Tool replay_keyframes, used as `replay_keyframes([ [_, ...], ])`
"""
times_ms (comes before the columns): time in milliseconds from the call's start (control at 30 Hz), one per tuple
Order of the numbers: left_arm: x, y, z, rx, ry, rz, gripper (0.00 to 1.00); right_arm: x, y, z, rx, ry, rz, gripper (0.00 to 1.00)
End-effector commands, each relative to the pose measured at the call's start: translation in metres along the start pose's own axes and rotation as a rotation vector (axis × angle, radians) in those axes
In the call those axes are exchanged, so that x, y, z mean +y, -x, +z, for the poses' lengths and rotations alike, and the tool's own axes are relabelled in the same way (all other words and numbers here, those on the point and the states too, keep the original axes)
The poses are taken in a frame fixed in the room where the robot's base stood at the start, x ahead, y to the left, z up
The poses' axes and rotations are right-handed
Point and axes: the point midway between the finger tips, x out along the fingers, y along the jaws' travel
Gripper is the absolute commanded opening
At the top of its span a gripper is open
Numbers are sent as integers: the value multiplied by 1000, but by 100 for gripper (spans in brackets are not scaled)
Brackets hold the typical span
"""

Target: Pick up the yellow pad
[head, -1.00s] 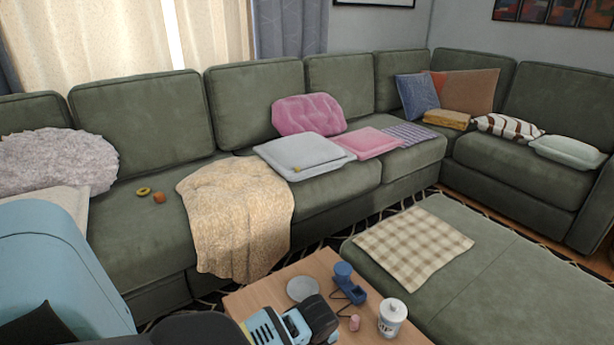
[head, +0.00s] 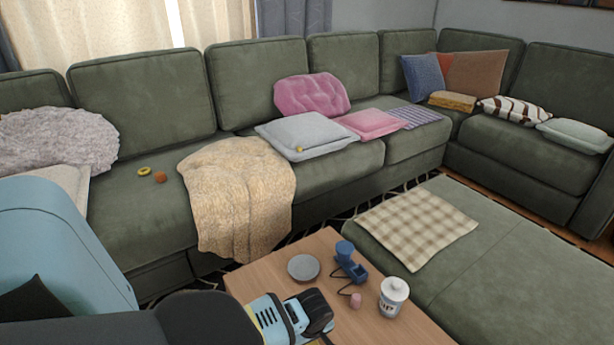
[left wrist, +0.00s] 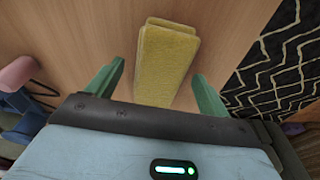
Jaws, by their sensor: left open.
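The yellow pad (left wrist: 165,55) lies on the wooden table in the left wrist view, a flat oblong block with its long side running up the picture. My left gripper (left wrist: 158,70) is open above it, with one green finger on each side of the pad. The near end of the pad shows between the fingers, apart from both. In the head view my left gripper's body (head: 290,318) is over the near edge of the coffee table and hides most or all of the pad. My right gripper is in neither view.
The wooden coffee table (head: 250,285) also holds a grey disc (head: 303,267), a blue object with a cord (head: 350,268), a small pink item (head: 356,300) and a white canister (head: 393,298). A green sectional (head: 145,100) with cushions stands behind.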

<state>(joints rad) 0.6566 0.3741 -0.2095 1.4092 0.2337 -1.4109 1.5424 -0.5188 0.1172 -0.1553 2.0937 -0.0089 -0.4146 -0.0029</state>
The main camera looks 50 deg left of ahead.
Motion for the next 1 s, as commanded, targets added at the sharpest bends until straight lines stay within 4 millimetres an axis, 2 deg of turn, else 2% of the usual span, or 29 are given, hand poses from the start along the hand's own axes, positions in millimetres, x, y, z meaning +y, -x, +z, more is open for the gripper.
replay_keyframes([
  [100, 0, 1, 0, 0, 0, 0, 77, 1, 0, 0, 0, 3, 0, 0],
  [400, 0, 1, 0, 0, 0, 0, 38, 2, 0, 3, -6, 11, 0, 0],
  [467, 0, 1, 0, 0, 0, 0, 32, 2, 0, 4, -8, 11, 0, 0],
  [767, 0, 3, 0, 0, 0, 0, 32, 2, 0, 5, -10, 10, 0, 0],
  [1000, 1, 25, -4, 0, 1, 4, 32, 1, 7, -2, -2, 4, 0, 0],
])
